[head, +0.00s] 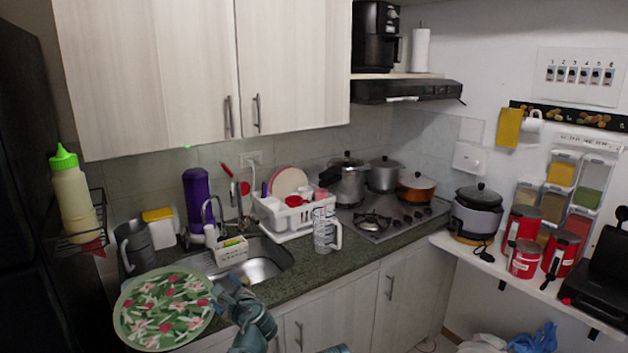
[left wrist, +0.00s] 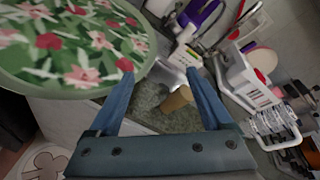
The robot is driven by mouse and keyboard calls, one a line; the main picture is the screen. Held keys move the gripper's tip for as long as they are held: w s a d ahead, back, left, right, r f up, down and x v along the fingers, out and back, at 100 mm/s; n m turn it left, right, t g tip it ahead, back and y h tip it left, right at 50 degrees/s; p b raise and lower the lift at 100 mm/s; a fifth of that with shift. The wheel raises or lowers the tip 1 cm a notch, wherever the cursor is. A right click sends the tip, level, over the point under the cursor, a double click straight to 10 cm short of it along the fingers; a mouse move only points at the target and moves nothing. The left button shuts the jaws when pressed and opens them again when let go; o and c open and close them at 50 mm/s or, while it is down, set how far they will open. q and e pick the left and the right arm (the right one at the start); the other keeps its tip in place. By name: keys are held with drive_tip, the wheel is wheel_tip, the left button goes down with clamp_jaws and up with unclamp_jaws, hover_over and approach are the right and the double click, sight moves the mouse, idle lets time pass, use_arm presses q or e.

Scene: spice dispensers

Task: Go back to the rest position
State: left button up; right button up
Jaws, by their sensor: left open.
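My left gripper (head: 232,287) is at the bottom of the head view, in front of the counter and sink, right of the round floral mat. In the left wrist view my left gripper (left wrist: 158,68) has its two blue fingers wide apart, with nothing held between them. A tan cylinder (left wrist: 178,98) shows between the fingers, in front of the counter; I cannot tell how far off it is. A small teal part of me shows at the bottom edge of the head view. My right gripper itself is not in view.
The floral mat (head: 165,309) is close left of my left gripper. The sink (head: 250,272), white dish rack (head: 287,217) and a patterned mug (head: 326,232) are behind it. Spice dispensers (head: 572,191) and red canisters (head: 524,259) stand on the right shelf.

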use_arm(q)
drive_tip(key=s+d+f+n+g+h, duration=0.2)
drive_tip(key=s+d+f+n+g, duration=0.2)
drive_tip(key=s, duration=0.5)
drive_tip(key=s+d+f+n+g+h, duration=0.3)
drive_tip(key=s+d+f+n+g, duration=0.1)
drive_tip(key=s+d+f+n, duration=0.2)
drive_tip(key=s+d+f+n+g+h, duration=0.2)
drive_tip(key=s+d+f+n+g, duration=0.2)
drive_tip(key=s+d+n, duration=0.3)
drive_tip(key=s+d+f, duration=0.1)
drive_tip(key=s, duration=0.4)
drive_tip(key=shift+s+f, duration=0.15)
drive_tip(key=shift+s, duration=0.2)
